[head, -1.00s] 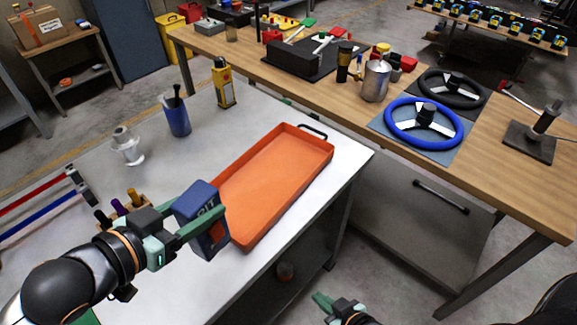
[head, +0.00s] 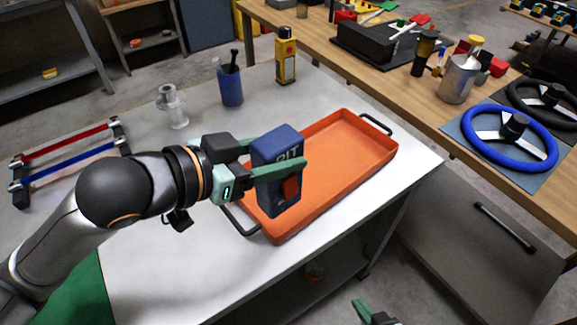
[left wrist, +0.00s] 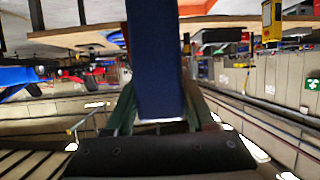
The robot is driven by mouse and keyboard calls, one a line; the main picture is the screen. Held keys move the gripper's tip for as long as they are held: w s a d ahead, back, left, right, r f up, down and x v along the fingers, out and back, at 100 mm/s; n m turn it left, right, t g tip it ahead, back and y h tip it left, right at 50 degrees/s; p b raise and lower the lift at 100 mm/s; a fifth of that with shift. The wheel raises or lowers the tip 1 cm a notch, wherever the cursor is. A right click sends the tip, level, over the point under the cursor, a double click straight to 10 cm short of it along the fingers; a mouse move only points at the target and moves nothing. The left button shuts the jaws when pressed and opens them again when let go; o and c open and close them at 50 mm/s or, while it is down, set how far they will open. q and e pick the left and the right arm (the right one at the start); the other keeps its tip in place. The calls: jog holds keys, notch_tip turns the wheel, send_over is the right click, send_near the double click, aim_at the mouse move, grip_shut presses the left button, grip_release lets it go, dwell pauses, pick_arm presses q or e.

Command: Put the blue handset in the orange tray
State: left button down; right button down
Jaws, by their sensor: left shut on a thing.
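The blue handset (head: 272,147) is upright in my left gripper (head: 285,168), which is shut on it. In the head view it appears over the near left end of the orange tray (head: 345,190) and hides part of it. How high it is above the tray is hard to tell. It fills the middle of the left wrist view (left wrist: 155,60), between the fingers. The tray lies on the white table, looks empty where visible, and has dark handles at both ends. My right gripper (head: 366,312) is only partly in view at the bottom edge, low beside the table.
A blue cup (head: 231,90), a clear spool-like piece (head: 172,106) and a yellow-black device (head: 286,58) stand behind the tray. A rack with red and blue bars (head: 68,158) lies at left. A wooden bench with a blue steering wheel (head: 545,150) stands at right.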

pick_arm(q)
jog(key=w+d+f, duration=0.1)
jog(key=w+f, duration=1)
jog(key=f, duration=0.1)
jog(key=shift+w+d+b, duration=0.15)
jog(key=shift+w+b, duration=0.15)
jog(key=shift+w, duration=0.05)
jog(key=shift+f, duration=0.15)
jog(key=shift+c, duration=1.2)
grip_release()
